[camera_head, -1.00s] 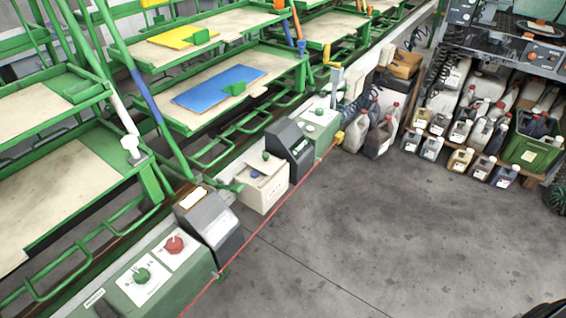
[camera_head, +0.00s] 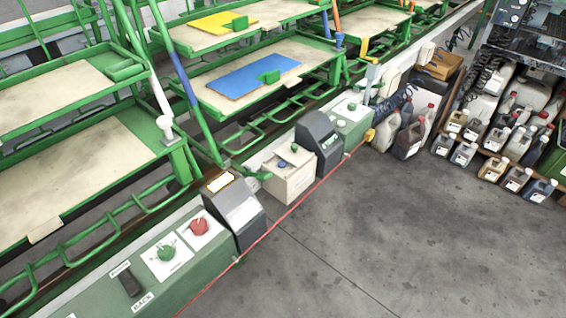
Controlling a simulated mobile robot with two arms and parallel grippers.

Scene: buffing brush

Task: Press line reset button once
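No gripper of mine is in view. A green control box (camera_head: 206,262) in the lower left carries a red knob (camera_head: 199,227) and a green knob (camera_head: 166,252) on white plates, and a dark switch (camera_head: 129,284) near a label reading "BACK". Beyond it, a white box (camera_head: 293,182) has a blue button (camera_head: 282,163) and a small dark green one (camera_head: 294,147). Farther along, another green box (camera_head: 353,122) has a green button (camera_head: 352,106) and a pale one (camera_head: 340,123). I cannot read which is the line reset button.
Dark-grey units (camera_head: 237,213) and (camera_head: 320,144) stand between the boxes. A thin red line (camera_head: 275,222) runs along their front. Green tray racks (camera_head: 205,131) stand behind. Jugs (camera_head: 412,136) and a loaded shelf are at right. The grey floor (camera_head: 380,235) is clear.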

